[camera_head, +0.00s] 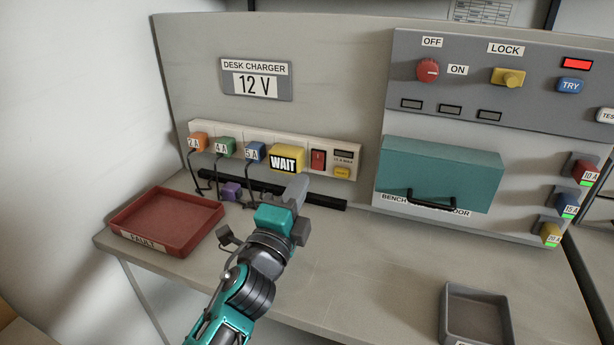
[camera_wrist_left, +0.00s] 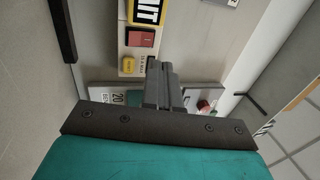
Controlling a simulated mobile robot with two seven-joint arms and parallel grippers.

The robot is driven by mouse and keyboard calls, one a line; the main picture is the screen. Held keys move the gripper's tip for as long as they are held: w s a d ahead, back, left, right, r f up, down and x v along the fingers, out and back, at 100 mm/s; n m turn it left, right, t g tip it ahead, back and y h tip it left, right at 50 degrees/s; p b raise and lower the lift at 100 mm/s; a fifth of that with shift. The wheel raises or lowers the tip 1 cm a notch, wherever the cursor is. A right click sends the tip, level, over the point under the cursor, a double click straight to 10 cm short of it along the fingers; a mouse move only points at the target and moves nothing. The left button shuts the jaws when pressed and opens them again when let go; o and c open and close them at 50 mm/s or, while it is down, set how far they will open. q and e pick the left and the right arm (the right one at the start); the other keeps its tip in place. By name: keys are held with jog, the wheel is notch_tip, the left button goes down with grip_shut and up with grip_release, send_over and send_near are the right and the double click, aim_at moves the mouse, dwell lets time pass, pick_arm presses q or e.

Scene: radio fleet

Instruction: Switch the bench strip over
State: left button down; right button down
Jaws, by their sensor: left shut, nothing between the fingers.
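The bench strip (camera_head: 263,141) is a cream bar on the back panel. It carries an orange 2 A plug (camera_head: 198,142), a green 4 A plug (camera_head: 225,147), a blue 5 A plug (camera_head: 255,152) and a yellow block marked WAIT (camera_head: 286,158). A red switch (camera_head: 318,160) and a small yellow button (camera_head: 342,173) are at its right end, also visible in the left wrist view as the red switch (camera_wrist_left: 141,38) and yellow button (camera_wrist_left: 128,64). My left gripper (camera_head: 299,183) is shut and empty, just below and in front of the strip. My right gripper is out of view.
A red tray (camera_head: 205,236) stands at the left, beside a purple block (camera_head: 231,191). A grey tray (camera_head: 477,290) is at front right. The panel at right has a red OFF/ON knob (camera_head: 428,70), a yellow LOCK knob (camera_head: 508,77) and a closed teal door (camera_head: 440,170). The centre-right bench is clear.

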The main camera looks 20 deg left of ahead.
pick_arm(q)
jog(key=v, duration=0.2)
jog(key=r+v, duration=0.1)
jog(key=v, duration=0.2)
jog(key=shift+s, duration=0.45)
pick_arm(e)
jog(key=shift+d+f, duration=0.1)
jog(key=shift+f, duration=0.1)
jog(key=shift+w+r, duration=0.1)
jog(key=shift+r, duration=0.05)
